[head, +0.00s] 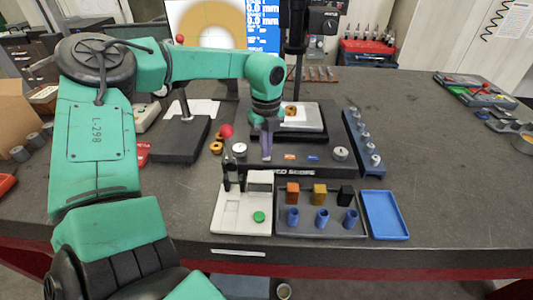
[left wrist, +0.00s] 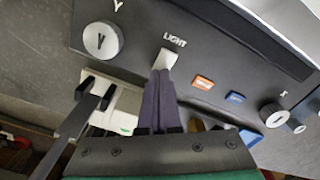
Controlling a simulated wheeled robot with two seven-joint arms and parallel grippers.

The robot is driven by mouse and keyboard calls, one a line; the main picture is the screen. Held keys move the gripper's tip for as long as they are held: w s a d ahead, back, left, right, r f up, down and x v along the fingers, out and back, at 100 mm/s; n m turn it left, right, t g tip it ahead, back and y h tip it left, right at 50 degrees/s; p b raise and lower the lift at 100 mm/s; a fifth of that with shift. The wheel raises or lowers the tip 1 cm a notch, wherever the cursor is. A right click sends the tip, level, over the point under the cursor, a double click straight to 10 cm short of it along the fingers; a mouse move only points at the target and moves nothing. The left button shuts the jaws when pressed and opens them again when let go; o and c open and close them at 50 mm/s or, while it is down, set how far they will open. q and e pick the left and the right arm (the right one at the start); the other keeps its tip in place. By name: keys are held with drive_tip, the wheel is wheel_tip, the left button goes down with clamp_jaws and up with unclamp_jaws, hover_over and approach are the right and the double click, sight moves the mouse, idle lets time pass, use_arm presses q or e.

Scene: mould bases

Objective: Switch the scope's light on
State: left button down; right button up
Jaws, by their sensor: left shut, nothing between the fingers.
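The scope's dark base (head: 315,166) stands mid-table, with its front panel toward me. In the left wrist view, a pale light switch (left wrist: 168,57) sits under the word LIGHT on that panel (left wrist: 140,22). My left gripper (head: 266,157) is shut and empty, pointing down at the panel. In the left wrist view its fingertips (left wrist: 160,74) are right at the lower edge of the switch; I cannot tell whether they touch it. The switch's position, on or off, is not clear. My right gripper is not in view.
On the panel, an orange button (left wrist: 203,83), a blue button (left wrist: 236,97) and silver knobs (left wrist: 102,40) sit close by. A red-balled lever (head: 226,131) rises left of the gripper. In front are a parts tray (head: 320,228) and an empty blue tray (head: 385,215).

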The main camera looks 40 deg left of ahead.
use_arm(q)
wheel_tip(320, 180, up, 7)
drive_tip(key=p, duration=0.3)
drive_tip(key=shift+f, duration=0.15)
idle(0.4)
